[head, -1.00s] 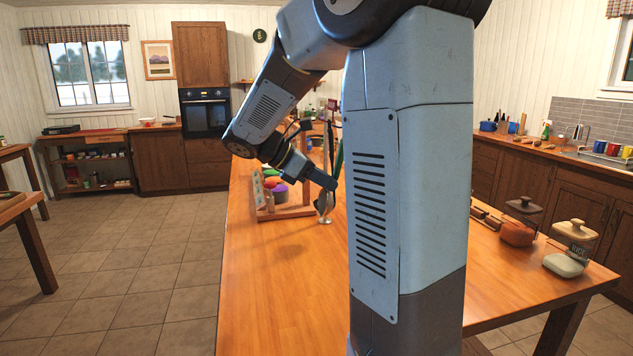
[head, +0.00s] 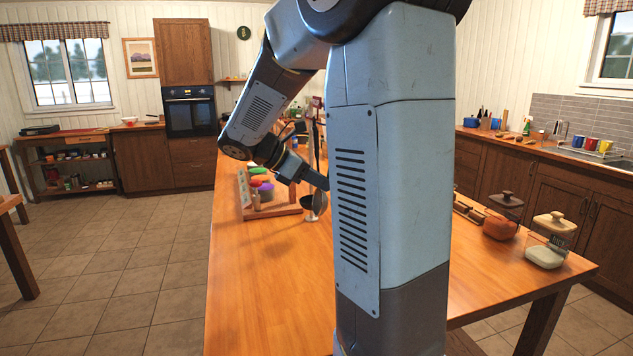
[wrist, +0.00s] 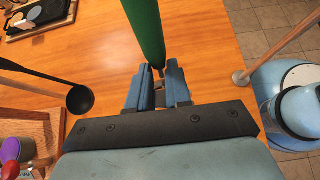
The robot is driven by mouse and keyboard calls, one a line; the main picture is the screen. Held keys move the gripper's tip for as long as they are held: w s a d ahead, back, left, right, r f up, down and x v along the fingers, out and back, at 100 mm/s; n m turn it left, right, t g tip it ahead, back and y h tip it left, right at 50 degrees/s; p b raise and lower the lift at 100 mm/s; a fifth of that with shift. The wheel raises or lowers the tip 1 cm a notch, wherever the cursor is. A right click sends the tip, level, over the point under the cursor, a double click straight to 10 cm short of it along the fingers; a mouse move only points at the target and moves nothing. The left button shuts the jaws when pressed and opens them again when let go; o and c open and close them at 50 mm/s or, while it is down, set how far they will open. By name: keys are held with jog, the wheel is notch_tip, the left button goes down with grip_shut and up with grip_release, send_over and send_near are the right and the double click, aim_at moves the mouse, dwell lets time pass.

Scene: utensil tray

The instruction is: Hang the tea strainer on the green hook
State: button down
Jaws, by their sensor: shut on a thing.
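My gripper (wrist: 160,88) is shut on the thin end of a utensil with a long green handle (wrist: 145,30) in the wrist view. The handle rises from between the fingertips toward the top of the picture. This may be the tea strainer; no mesh bowl shows. In the head view my column hides the fingertips and this utensil. I cannot make out the green hook in any view.
A black ladle (wrist: 80,98) hangs left of my gripper, beside a wooden stand (head: 245,195) holding coloured items. A wooden rod (wrist: 262,62) is on the right. Lidded jars (head: 548,240) stand at the table's right. The table's (head: 265,300) near left is clear.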

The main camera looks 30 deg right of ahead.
jog(key=c, duration=1)
grip_release()
jog(key=shift+a, duration=0.1)
jog(key=v, duration=1.3)
jog(key=shift+w+a+r, duration=0.15)
jog(key=shift+a, duration=0.05)
